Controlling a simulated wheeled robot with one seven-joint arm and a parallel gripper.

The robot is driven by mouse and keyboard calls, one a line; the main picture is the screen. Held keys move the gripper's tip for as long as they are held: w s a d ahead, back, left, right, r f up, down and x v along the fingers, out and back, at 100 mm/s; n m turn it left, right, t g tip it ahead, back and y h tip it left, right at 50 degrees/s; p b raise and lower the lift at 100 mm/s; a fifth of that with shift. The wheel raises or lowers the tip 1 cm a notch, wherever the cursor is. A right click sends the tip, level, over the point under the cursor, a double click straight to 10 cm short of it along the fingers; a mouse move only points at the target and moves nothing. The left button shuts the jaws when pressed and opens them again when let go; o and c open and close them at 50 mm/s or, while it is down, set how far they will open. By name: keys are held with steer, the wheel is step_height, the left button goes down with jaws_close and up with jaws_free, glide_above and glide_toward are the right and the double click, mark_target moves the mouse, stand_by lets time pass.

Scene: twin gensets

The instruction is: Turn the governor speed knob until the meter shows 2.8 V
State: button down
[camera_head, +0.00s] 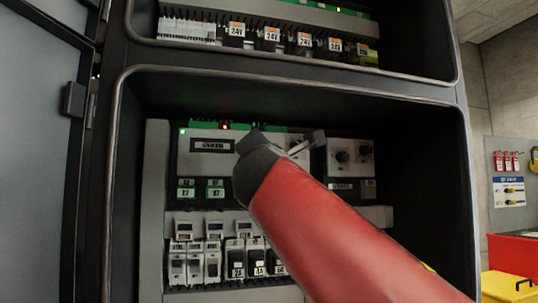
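A light grey panel (350,173) with dark round knobs sits inside the lower cabinet bay, right of centre. One knob (342,156) is at its left and another (365,150) is at its right. I cannot tell which one sets the governor speed. A grey unit with a small dark display (212,145) is to the left; its reading is too small to make out. My gripper (316,139) is at the end of my red arm, just left of the knob panel in the picture. Its fingers are small and partly hidden, so its opening is unclear.
Breakers and relays (212,262) fill the lower rows. A cabinet frame edge (290,84) surrounds the bay, and an open door (40,150) stands at left. A lockout board (509,172) and red and yellow boxes (510,286) are at right.

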stand_by(0.4)
steer(key=c, duration=1.3)
jaws_free()
steer(key=b+v, duration=0.2)
steer(key=v, duration=0.6)
steer(key=shift+w, duration=0.1)
